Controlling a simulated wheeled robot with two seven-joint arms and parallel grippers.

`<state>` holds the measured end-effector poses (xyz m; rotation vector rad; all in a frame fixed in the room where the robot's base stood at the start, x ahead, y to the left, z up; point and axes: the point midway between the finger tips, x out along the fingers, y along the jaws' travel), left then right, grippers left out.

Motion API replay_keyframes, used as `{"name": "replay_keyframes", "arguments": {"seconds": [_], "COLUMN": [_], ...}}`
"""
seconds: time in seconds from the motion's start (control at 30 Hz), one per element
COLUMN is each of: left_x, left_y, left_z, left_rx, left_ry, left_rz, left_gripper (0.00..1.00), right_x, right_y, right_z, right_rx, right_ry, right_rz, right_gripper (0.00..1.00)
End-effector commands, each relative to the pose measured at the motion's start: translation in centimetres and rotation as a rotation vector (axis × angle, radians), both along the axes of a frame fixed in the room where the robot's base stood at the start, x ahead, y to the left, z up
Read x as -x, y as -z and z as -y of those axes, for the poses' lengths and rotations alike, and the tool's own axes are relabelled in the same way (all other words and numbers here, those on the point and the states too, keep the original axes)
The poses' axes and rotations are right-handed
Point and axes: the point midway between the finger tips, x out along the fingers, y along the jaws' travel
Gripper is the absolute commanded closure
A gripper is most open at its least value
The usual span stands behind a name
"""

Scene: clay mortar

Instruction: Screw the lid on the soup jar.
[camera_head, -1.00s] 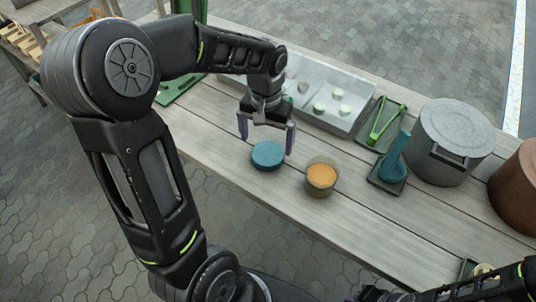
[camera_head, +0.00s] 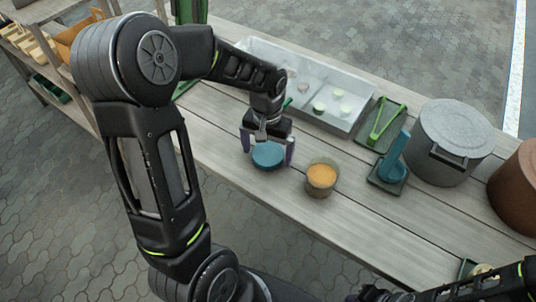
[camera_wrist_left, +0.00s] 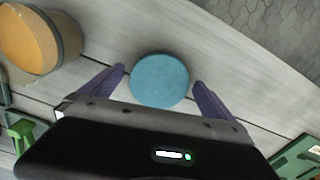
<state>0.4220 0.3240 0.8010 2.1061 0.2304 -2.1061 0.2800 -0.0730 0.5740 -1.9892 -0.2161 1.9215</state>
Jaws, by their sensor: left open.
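The soup jar (camera_head: 320,178) stands open and upright on the wooden table, with orange soup inside; in the left wrist view the jar (camera_wrist_left: 34,40) is at the upper left. The round blue lid (camera_head: 267,156) lies flat on the table to the left of the jar. It also shows in the left wrist view (camera_wrist_left: 159,80), between the fingers. My left gripper (camera_head: 267,155) is open, its two purple fingers on either side of the lid with a gap in the wrist view. My right arm shows at the lower right, but its fingertips cannot be made out clearly.
A grey tray (camera_head: 350,118) with small pale pieces lies behind the gripper. A green tong-like tool (camera_head: 386,122), a teal tool on a stand (camera_head: 391,165), a grey pot (camera_head: 450,140) and a brown pot (camera_head: 518,190) stand to the right. The table front is mostly clear.

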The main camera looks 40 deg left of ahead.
Motion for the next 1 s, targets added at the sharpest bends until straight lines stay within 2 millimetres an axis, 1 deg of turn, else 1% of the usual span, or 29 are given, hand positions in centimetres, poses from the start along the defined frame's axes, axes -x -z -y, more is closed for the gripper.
{"name": "replay_keyframes", "arguments": {"seconds": [0.23,0.9,0.97,1.0], "left_x": [0.0,0.0,0.0,0.0], "left_y": [-0.02,-0.02,-0.02,-0.03], "left_z": [0.0,0.0,0.0,0.0], "left_rx": [0.0,0.0,0.0,0.0], "left_ry": [0.0,0.0,0.0,0.0], "left_rz": [0.0,0.0,0.0,0.0], "left_gripper": [0.0,0.55,0.59,0.59], "right_x": [0.0,0.0,0.0,0.0], "right_y": [0.0,0.0,0.0,0.0], "right_z": [0.0,0.0,0.0,0.0], "right_rx": [0.0,0.0,0.0,0.0], "right_ry": [0.0,0.0,0.0,0.0], "right_rz": [0.0,0.0,0.0,0.0], "right_gripper": [0.82,0.82,0.82,0.82]}}
